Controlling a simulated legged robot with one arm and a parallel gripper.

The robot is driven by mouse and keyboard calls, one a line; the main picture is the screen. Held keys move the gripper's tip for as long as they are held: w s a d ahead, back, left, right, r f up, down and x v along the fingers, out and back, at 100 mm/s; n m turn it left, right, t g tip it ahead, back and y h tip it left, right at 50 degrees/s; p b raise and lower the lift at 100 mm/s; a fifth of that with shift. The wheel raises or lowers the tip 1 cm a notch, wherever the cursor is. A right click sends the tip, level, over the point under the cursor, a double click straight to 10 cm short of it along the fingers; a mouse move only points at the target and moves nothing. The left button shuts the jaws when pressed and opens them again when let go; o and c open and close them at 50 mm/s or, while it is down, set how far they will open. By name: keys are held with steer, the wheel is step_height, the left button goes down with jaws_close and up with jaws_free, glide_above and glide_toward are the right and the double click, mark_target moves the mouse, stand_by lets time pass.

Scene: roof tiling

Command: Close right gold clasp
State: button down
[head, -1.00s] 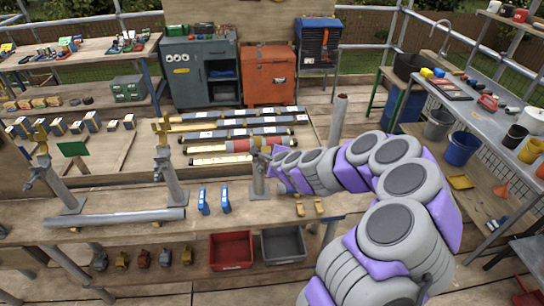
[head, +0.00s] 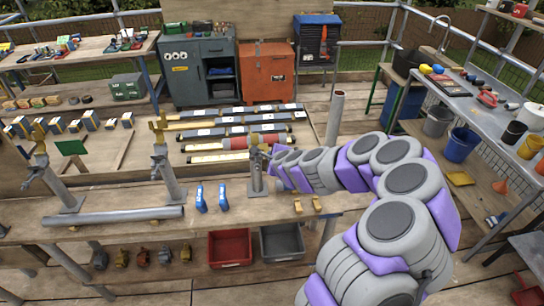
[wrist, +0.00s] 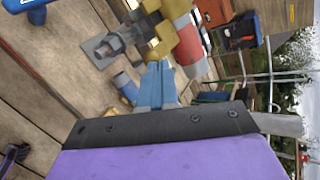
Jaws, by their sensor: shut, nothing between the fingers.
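The right gold clasp (wrist: 152,34) shows in the wrist view at the top of a grey metal post. My gripper's pale blue fingers (wrist: 157,72) are shut and empty, with their tips just below the clasp and close to it. I cannot tell whether they touch it. In the head view my gripper (head: 272,163) is beside the top of the right post (head: 256,175), on its right side. The clasp is hard to make out there. Two other posts to the left carry gold clasps (head: 160,126) that stand up.
A grey pipe (head: 125,216) lies on the front bench at left. Two blue tools (head: 201,199) and two small gold pieces (head: 318,204) are on the bench near the right post. Red (head: 230,247) and grey bins sit below. Long bars lie behind.

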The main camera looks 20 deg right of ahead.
steer(key=d+f+b+v, duration=0.1)
steer(key=b+v, duration=0.2)
steer(key=v, duration=0.8)
steer(key=shift+s+a, duration=0.25)
steer(key=shift+s, duration=0.45)
steer(key=shift+r, duration=0.1)
